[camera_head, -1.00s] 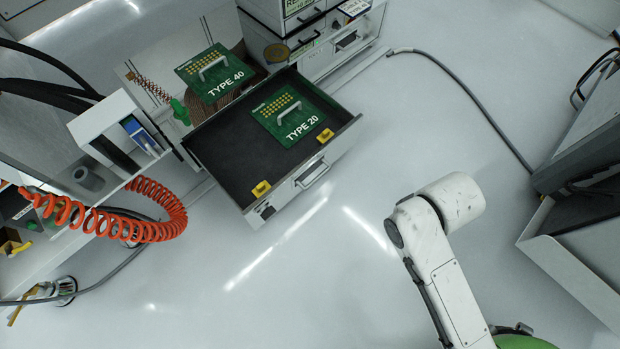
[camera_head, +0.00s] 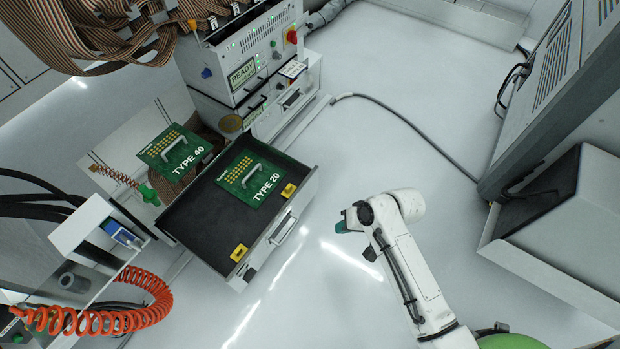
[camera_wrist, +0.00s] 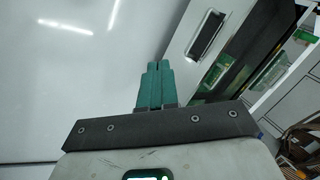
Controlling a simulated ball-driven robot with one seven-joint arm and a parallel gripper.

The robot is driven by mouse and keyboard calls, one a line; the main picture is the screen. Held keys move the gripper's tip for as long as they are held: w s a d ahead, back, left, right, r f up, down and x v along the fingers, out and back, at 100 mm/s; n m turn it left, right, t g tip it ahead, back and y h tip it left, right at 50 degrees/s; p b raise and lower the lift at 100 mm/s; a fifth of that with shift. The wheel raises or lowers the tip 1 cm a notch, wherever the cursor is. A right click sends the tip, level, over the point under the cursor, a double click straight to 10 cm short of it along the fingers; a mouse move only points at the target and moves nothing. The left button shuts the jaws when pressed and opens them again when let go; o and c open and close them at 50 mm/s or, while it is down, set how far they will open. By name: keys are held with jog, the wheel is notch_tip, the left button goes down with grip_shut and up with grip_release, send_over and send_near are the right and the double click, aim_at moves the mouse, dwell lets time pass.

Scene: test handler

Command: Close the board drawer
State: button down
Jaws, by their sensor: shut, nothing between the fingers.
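The board drawer (camera_head: 192,231) is pulled out of its cabinet, with a dark floor and a light front. Its front handle (camera_head: 284,229) faces the lower right and also shows in the wrist view (camera_wrist: 207,35). A green TYPE 20 board (camera_head: 252,180) with a grey handle lies inside. My gripper (camera_head: 341,227) is to the right of the drawer front, apart from it in the head view. In the wrist view its green fingers (camera_wrist: 155,80) are together and empty, left of the drawer front.
Two yellow blocks (camera_head: 239,252) sit at the drawer's front edge. A TYPE 40 board (camera_head: 174,148) is left of the drawer. An orange coiled hose (camera_head: 150,292) hangs at the lower left. A grey cable (camera_head: 400,118) crosses the floor. Open floor lies right of the drawer.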

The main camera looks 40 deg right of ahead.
jog(key=w+d+r+m+t+p, duration=0.2)
jog(key=w+d+m+t+p, duration=0.2)
jog(key=w+d+m, duration=0.3)
jog(key=b, duration=0.7)
send_near(307, 184)
jog(key=shift+m+h, duration=0.3)
jog(key=x, duration=0.5)
jog(key=shift+a+f, duration=0.2)
jog(key=shift+f, duration=0.1)
jog(key=shift+w+a+r, duration=0.1)
jog(key=shift+w+a, duration=0.05)
jog(key=shift+w, duration=0.15)
